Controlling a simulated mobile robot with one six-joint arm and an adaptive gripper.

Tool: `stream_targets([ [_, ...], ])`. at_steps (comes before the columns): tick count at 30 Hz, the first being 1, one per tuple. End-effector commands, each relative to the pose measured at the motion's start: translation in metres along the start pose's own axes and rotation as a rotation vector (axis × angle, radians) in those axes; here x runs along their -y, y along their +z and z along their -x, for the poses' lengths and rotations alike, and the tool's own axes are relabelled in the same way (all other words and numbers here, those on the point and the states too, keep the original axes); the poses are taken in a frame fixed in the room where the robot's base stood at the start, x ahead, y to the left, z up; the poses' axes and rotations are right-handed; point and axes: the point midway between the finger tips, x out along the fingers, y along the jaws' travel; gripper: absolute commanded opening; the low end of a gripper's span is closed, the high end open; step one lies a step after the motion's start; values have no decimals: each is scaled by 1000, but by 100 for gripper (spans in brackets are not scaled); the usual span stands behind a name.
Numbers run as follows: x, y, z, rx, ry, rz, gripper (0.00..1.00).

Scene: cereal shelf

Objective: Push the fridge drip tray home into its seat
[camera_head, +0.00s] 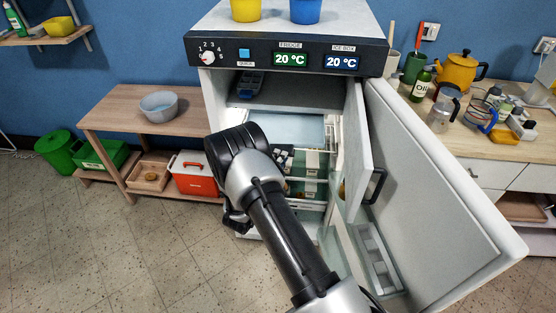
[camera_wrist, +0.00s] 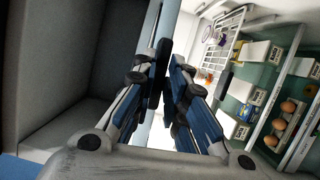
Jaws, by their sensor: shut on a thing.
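The drip tray is a pale, flat panel (camera_head: 295,127) under the ice box compartment in the open fridge (camera_head: 215,100). In the wrist view the tray (camera_wrist: 166,20) shows nearly edge-on, as a narrow pale strip running away between my fingers. My gripper (camera_wrist: 167,85) is shut on the tray's near part, with one finger on each side. In the head view my wrist and forearm cover part of the fridge opening and hide most of the grip. I cannot tell how deep the tray sits in its seat.
The fridge door (camera_head: 435,190) stands wide open to the right, and the small ice box door (camera_head: 358,150) is open beside the tray. Wire racks (camera_wrist: 220,45) and eggs (camera_wrist: 281,121) are in the fridge compartment. A wooden bench (camera_head: 120,115) stands left; the floor before it is clear.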

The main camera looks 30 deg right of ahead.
Motion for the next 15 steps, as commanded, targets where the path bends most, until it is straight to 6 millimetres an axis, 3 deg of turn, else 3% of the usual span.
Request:
stream_targets([
  [15,-3,-1,1,1,-9,-23,0],
])
